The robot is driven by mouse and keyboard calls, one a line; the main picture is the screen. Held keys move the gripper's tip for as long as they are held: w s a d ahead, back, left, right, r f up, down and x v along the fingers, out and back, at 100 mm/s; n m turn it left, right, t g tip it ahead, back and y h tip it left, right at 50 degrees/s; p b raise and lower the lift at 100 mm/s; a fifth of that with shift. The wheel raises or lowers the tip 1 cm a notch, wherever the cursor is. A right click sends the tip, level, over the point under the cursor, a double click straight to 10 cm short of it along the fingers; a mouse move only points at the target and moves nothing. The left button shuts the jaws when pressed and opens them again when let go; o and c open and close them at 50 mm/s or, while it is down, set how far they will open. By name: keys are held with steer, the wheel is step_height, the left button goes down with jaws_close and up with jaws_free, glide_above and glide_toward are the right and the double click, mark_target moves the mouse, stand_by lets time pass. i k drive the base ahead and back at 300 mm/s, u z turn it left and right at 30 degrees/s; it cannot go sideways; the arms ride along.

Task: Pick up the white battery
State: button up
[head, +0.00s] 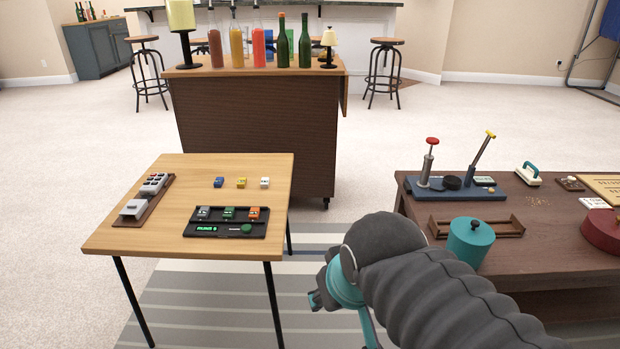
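The white battery (265,183), a small block, lies on the light wooden table (180,235) near its far right corner. A yellow battery (241,183) and a blue battery (219,182) lie to its left in a row, with gaps between them. My gripper (316,300) is low in the head view, right of the wooden table and apart from the white battery. My dark arm and its teal joint hide most of the gripper, so its opening and anything in it cannot be made out.
A black charger-like tray (238,231) with grey, green and orange blocks lies nearer on the table. A brown board with grey devices (134,208) is at left. A dark table (550,252) with a teal canister (469,242) stands right. A bottle-topped cabinet (255,130) stands behind.

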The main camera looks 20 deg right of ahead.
mark_target(265, 181)
steer(key=i, duration=1)
steer(key=z, duration=0.05)
